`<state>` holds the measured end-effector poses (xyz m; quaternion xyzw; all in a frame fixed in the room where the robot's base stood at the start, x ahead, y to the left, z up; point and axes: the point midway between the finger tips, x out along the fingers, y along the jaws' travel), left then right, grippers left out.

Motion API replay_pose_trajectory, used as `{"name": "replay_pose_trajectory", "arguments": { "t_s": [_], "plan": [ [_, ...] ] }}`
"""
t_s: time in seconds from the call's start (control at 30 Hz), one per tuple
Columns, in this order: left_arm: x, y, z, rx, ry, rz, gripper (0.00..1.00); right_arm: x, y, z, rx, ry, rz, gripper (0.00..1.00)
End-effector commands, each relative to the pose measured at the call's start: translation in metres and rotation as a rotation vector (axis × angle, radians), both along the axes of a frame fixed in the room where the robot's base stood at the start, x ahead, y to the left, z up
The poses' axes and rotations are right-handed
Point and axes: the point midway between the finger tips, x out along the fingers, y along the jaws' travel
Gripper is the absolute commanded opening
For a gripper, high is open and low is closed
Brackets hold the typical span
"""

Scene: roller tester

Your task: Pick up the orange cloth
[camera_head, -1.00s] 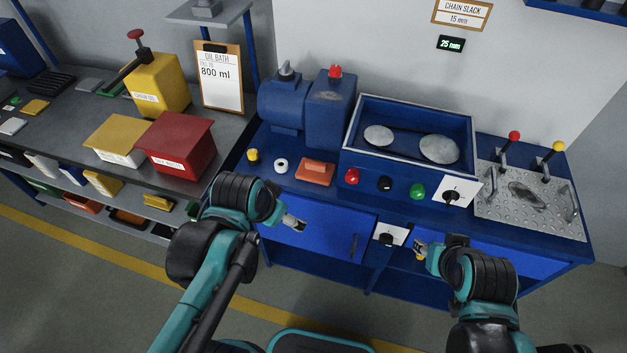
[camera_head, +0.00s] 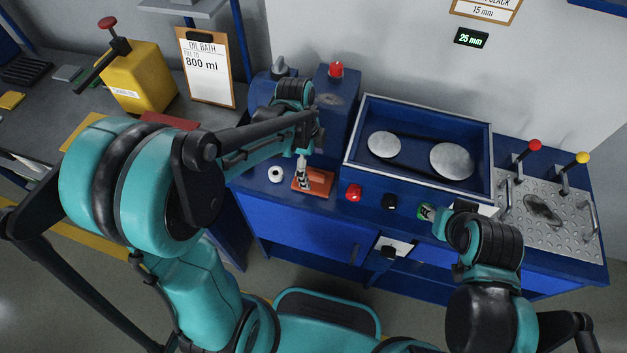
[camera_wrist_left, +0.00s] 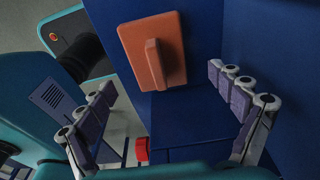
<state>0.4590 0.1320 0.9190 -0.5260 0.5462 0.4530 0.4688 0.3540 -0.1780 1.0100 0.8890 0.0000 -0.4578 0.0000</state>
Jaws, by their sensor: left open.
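The orange cloth (camera_head: 321,183) lies flat on the blue bench top, with a raised ridge along its middle. It also shows in the left wrist view (camera_wrist_left: 172,42), with the ridge upright in the picture. My left gripper (camera_head: 301,180) is over the cloth's left part in the head view. In the left wrist view my left gripper (camera_wrist_left: 161,78) has its fingers wide apart, with the cloth ahead between them and nothing held. Whether it touches the cloth I cannot tell. My right gripper (camera_head: 436,216) is at the bench front near the green button; its fingers are mostly hidden.
A white ring (camera_head: 276,174) stands just left of the cloth. A red button (camera_head: 354,192) and a black one (camera_head: 390,201) are to its right. The blue motor housing (camera_head: 335,105) rises behind. The roller tray (camera_head: 420,157) and levers fill the right side.

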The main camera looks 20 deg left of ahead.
Motion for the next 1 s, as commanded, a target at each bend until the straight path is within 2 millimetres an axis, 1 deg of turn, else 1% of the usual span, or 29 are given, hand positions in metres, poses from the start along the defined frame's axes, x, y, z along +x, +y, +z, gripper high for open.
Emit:
{"name": "replay_pose_trajectory", "arguments": {
  "t_s": [0.03,0.1,0.23,0.3,0.47,0.5,0.57,0.6,0.7,1.0],
  "plan": [
    [-0.001,0.0,-0.01,0.0,0.0,0.001,0.93,0.0,0.0,-0.007,0.0,0.0,0.0,0.4],
    [-0.002,0.001,-0.022,0.0,0.0,0.001,0.93,0.0,0.0,-0.015,0.0,0.0,0.0,0.4],
    [-0.002,-0.002,-0.04,0.0,-0.001,0.0,0.93,0.0,0.0,-0.023,0.0,0.0,0.0,0.4],
    [-0.002,-0.003,-0.044,0.0,-0.001,0.001,0.93,0.0,0.0,-0.024,0.0,0.0,0.0,0.4],
    [-0.002,-0.003,-0.042,0.0,-0.001,0.001,0.93,0.0,0.0,-0.022,0.0,0.0,0.0,0.4],
    [-0.002,-0.003,-0.042,0.0,-0.001,0.001,0.9,0.0,0.0,-0.022,0.0,0.0,0.0,0.4],
    [-0.002,-0.003,-0.042,0.0,-0.001,0.002,0.75,0.0,0.0,-0.022,0.0,0.0,0.0,0.4],
    [-0.002,-0.003,-0.042,0.0,-0.001,0.002,0.64,0.0,0.0,-0.022,0.0,0.0,0.0,0.4],
    [-0.002,-0.003,-0.042,0.0,-0.001,0.002,0.39,0.0,0.0,-0.022,0.0,0.0,0.0,0.4],
    [-0.002,-0.003,-0.041,0.0,-0.001,0.002,0.4,0.0,0.0,-0.022,0.0,0.0,0.0,0.4]
  ]
}}
